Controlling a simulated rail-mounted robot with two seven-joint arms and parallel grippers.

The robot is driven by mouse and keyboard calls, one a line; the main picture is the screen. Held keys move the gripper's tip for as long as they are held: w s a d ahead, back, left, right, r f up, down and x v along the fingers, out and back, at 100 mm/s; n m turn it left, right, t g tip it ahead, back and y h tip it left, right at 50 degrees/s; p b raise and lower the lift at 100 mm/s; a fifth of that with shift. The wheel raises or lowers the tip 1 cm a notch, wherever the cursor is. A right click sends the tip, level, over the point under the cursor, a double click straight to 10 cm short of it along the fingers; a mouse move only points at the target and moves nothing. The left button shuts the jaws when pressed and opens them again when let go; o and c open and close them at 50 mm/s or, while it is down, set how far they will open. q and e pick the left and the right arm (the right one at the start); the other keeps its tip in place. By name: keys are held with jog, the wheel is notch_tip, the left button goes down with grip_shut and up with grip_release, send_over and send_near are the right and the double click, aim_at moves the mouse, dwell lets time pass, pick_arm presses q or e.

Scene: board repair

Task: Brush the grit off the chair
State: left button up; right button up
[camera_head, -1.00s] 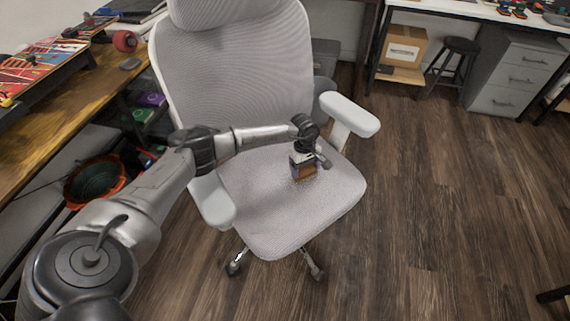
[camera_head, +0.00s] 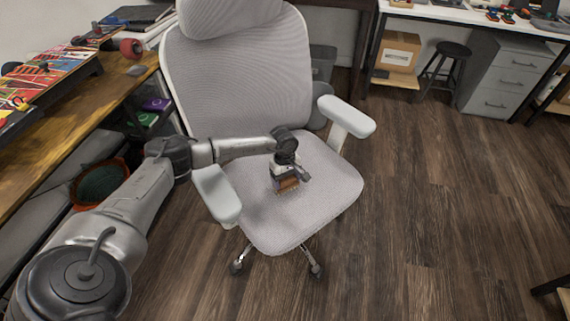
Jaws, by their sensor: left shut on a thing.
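A light grey office chair (camera_head: 300,220) with a mesh back and two armrests stands in the middle of the view. My left gripper (camera_head: 284,174) is over the middle of the seat and shut on a small brush (camera_head: 287,185) with a brown-orange block. The bristles point down at the seat and appear to touch it or sit just above it. No separate grit grains can be made out on the seat at this size. My right gripper is not in view.
A wooden workbench (camera_head: 60,120) with skateboard decks runs along the left. A black stool (camera_head: 445,62), a cardboard box (camera_head: 400,52) and a grey drawer cabinet (camera_head: 502,78) stand at the back right. The wooden floor right of the chair is clear.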

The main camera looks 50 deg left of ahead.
pick_arm(q)
notch_tip(320, 180, up, 3)
jog(key=shift+f, duration=0.1)
jog(key=shift+w+a+r+p, duration=0.1)
jog(key=shift+w+r+p, duration=0.05)
jog(key=shift+r+p, duration=0.3)
jog(key=shift+w+a+r+p, duration=0.1)
jog(key=shift+r+p, duration=0.3)
jog(key=shift+r, duration=0.4)
notch_tip(320, 180, up, 2)
jog(key=shift+s+d+r+p, duration=0.1)
jog(key=shift+p, duration=1)
jog(key=shift+r+p, duration=0.3)
jog(key=shift+r, duration=0.15)
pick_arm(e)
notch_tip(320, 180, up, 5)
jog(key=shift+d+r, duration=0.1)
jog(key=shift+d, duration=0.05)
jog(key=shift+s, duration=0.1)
